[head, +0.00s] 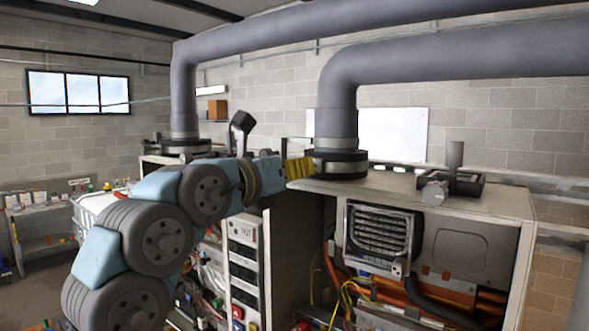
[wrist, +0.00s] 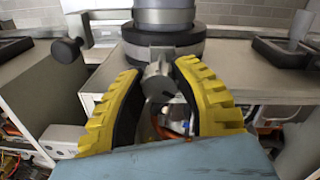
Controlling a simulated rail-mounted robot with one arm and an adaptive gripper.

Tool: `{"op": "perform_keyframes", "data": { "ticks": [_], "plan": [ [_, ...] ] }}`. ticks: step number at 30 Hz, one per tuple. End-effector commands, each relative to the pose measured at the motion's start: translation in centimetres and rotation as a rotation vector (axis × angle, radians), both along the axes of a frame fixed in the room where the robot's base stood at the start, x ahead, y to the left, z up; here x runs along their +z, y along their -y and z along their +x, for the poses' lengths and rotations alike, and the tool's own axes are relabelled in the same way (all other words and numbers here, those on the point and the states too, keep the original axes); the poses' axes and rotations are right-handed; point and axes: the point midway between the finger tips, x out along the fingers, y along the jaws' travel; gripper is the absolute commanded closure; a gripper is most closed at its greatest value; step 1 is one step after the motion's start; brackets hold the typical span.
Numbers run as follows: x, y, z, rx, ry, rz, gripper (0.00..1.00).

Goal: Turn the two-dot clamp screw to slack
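A short grey cylindrical screw head (wrist: 158,78) with a dark slot sticks out in front of the dark clamp collar (wrist: 165,48) at the base of a flue pipe. My gripper (wrist: 158,68) has its yellow ribbed fingers apart, one on each side of the screw head. The right fingertip is close to it; I cannot tell if it touches. In the head view my gripper (head: 300,168) is beside the collar (head: 337,163) on the near heater and hides the screw. No dot marks are readable, so I cannot confirm this is the two-dot screw.
A black fitting (head: 463,183) with a grey round knob (head: 433,192) and an upright stub stands right on the cabinet top (head: 400,188). A dark round-ended knob (wrist: 67,50) shows left in the wrist view. A second pipe (head: 184,100) rises behind my arm.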

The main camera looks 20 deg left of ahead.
Motion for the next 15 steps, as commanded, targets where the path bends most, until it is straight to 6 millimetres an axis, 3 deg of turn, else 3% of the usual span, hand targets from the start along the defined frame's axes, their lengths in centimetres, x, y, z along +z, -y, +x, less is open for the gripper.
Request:
{"op": "perform_keyframes", "data": {
  "ticks": [15],
  "plan": [
    [-0.07,0.07,0.00,0.000,-0.019,-0.078,1.00]
  ]
}}
